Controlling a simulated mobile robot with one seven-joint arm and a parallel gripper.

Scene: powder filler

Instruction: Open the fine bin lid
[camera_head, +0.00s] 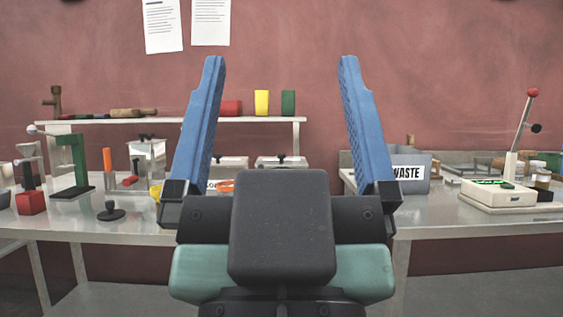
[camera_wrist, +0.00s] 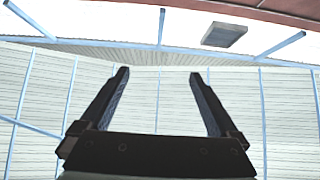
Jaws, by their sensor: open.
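My gripper (camera_head: 281,70) is open and empty, its two blue fingers pointing up in front of the bench in the head view. In the wrist view my gripper (camera_wrist: 158,75) shows spread fingers against the ceiling and pale panelled wall. Two lidded bins stand on the bench behind it: one bin (camera_head: 228,162) just right of the left finger, and another bin (camera_head: 282,161) between the fingers. Each has a dark knob on a pale lid that looks shut. I cannot tell from the picture which is the fine bin. Their lower parts are partly hidden by my gripper.
A grey WASTE box (camera_head: 408,172) stands right of the right finger. A lever press (camera_head: 500,190) is at the far right. A green-armed stand (camera_head: 75,165) and a black tamper (camera_head: 110,211) are on the left. A shelf (camera_head: 150,119) runs behind. The metal bench (camera_head: 60,224) has bare front areas.

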